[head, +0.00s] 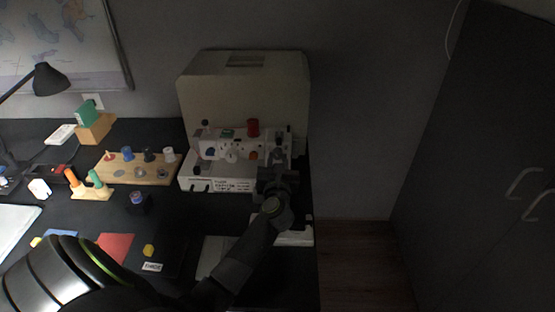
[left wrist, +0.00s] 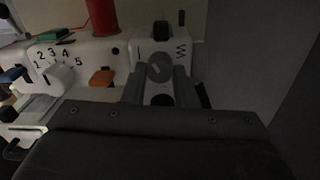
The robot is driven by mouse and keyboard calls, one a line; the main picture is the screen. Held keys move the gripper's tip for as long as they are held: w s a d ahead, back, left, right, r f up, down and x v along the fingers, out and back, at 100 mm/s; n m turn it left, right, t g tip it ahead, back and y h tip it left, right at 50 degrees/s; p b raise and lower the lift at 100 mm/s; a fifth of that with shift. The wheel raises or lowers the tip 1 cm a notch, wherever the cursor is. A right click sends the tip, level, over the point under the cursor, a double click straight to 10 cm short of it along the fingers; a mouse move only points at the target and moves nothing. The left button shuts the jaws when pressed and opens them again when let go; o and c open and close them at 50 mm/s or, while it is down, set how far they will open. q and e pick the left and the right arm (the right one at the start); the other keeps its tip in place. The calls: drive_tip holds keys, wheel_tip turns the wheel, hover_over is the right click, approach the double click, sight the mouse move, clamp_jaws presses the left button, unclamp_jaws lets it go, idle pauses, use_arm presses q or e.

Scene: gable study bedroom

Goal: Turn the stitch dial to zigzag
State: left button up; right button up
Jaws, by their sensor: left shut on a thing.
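The white sewing machine (head: 222,171) stands at the back of the black desk, in front of a large beige cover. The round grey stitch dial (left wrist: 160,68) is on the machine's right end, with a straight line mark to its upper left and a zigzag mark to its upper right. My left gripper (left wrist: 159,85) is shut on the dial, one finger on each side of it; in the head view the gripper (head: 276,163) hides the dial. I cannot tell which mark the dial points at. My right gripper is not in view.
A numbered dial (left wrist: 57,76), an orange button (left wrist: 102,77) and a red spool (head: 253,128) are on the machine left of my gripper. A wooden spool rack (head: 140,174) stands to its left. A dark wardrobe (head: 480,150) is at the right, with open floor between.

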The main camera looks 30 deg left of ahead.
use_arm(q)
drive_tip(key=shift+r+m+p, duration=0.2)
drive_tip(key=shift+m+p, duration=0.9)
drive_tip(key=m+p, duration=0.3)
drive_tip(key=shift+m, duration=0.3)
drive_tip(key=m+p, duration=0.2)
drive_tip(key=m, duration=0.1)
drive_tip(key=shift+f, duration=0.1)
drive_tip(key=shift+f+m+p, duration=0.1)
drive_tip(key=shift+m+p, duration=0.65)
drive_tip(key=shift+m, duration=0.35)
drive_tip(key=o, duration=1)
